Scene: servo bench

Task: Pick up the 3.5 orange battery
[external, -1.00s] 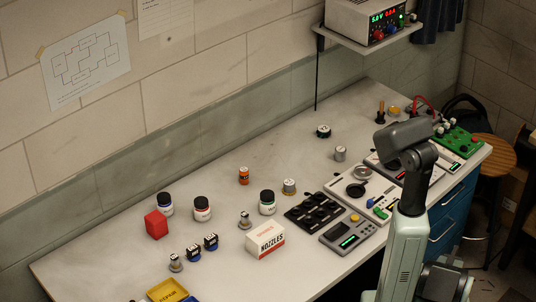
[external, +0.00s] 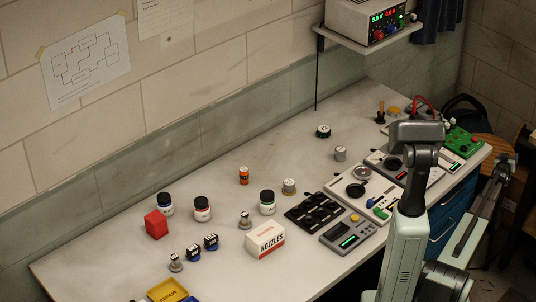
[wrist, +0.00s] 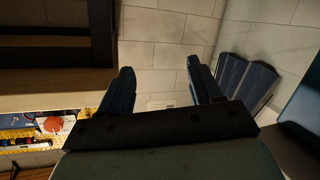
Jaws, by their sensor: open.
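The orange battery (external: 244,176) stands upright on the bench, left of the middle in the external view, with free bench around it. It is a small orange cylinder; any writing on it is too small to read. My gripper (wrist: 158,82) shows in the wrist view with its two dark fingers apart and nothing between them. The wrist view looks at a tiled wall or floor, and the battery is not in it. In the external view my arm is at the right, far from the battery, and the gripper cannot be made out clearly.
Jars with dark lids (external: 202,209), a red block (external: 156,225) and a white nozzles box (external: 265,240) stand nearer the front. A jar (external: 267,202) and a silver-topped cylinder (external: 289,187) stand right of the battery. A black tray (external: 314,213) and meter (external: 348,234) lie further right.

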